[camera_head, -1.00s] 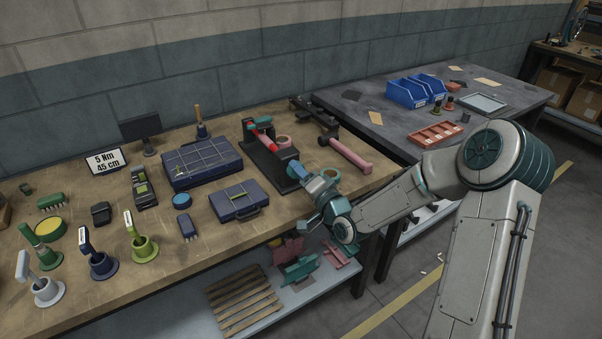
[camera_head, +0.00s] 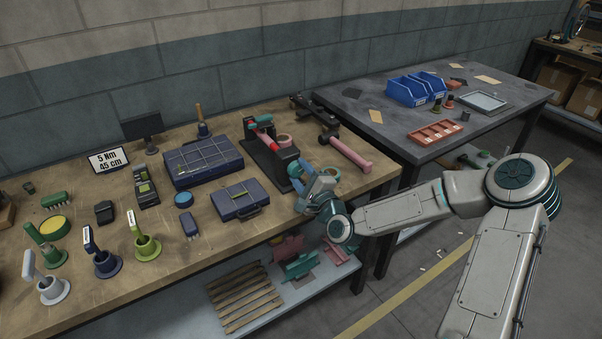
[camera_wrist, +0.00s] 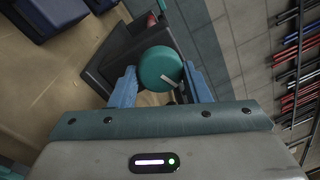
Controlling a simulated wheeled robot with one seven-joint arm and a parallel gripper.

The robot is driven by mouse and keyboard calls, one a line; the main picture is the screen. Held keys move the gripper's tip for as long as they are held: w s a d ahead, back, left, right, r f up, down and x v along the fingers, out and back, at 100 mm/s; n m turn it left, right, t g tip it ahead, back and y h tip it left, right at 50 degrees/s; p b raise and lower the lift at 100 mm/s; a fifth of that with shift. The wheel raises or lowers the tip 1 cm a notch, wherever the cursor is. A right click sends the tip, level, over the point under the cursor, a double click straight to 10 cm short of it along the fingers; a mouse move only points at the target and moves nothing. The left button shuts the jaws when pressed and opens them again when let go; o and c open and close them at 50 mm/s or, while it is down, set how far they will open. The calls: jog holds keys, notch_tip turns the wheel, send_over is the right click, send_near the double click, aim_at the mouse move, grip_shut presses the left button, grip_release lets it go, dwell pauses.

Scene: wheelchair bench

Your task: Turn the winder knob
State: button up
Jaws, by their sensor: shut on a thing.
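The winder is a dark device (camera_head: 262,158) with a red roll on top, standing near the right front of the bench. Its round teal knob (camera_wrist: 160,68) shows in the wrist view, with a pale mark on its face. My gripper (camera_head: 297,173) is at the winder's front end. In the wrist view the blue fingers of my gripper (camera_wrist: 162,88) stand on both sides of the knob and are shut on it. In the head view the fingers and the wrist partly hide the knob.
A pink-handled tool (camera_head: 345,152) lies right of the winder. A small dark blue case (camera_head: 240,200) and a larger organizer case (camera_head: 203,160) lie to its left. The bench's front edge is just below my gripper. A grey table (camera_head: 380,125) stands at the right.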

jog(key=shift+m, duration=1.2)
jog(key=o, duration=1)
jog(key=shift+c, duration=0.2)
jog(key=shift+s, duration=0.15)
jog(key=r+p+v, duration=0.1)
jog(key=p+v, duration=0.4)
jog(key=v, duration=0.8)
jog(key=shift+s+f, duration=0.3)
jog(key=shift+f, duration=0.1)
